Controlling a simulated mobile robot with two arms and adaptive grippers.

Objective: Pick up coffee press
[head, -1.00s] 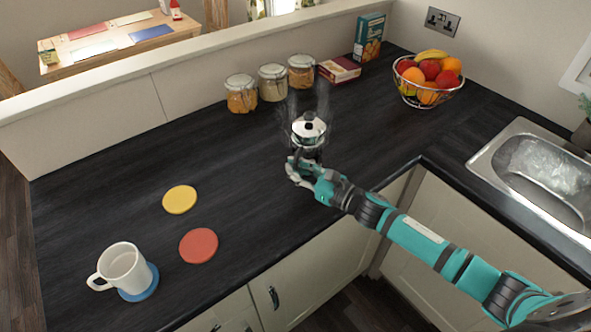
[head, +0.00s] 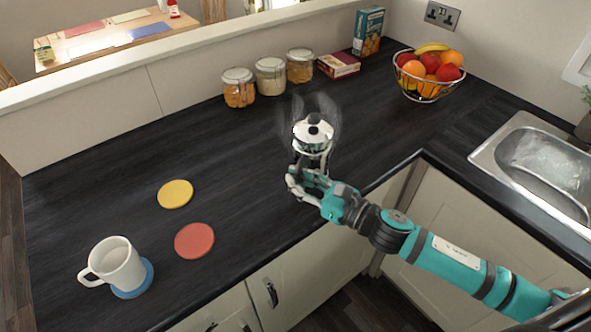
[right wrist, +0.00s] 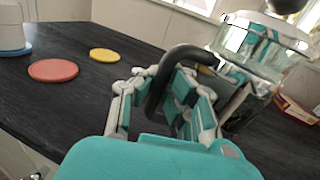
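The coffee press (head: 313,133), with a shiny metal lid, black knob and glass body, is in the middle of the head view, near the counter's front edge. My right gripper (head: 300,182) is at its near side, shut on its black handle. In the right wrist view the handle (right wrist: 182,58) passes between the fingers of my right gripper (right wrist: 165,105), and the glass body (right wrist: 262,48) shows behind at upper right. The base of the press is mostly hidden by my gripper in the head view. My left gripper is not in view.
Several glass jars (head: 270,76) stand along the back ledge, with boxes (head: 368,31) and a fruit basket (head: 428,73) to their right. A white mug (head: 115,262) sits on a blue coaster (head: 133,281). Yellow (head: 175,194) and red (head: 194,240) coasters lie left. A sink (head: 535,165) is right.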

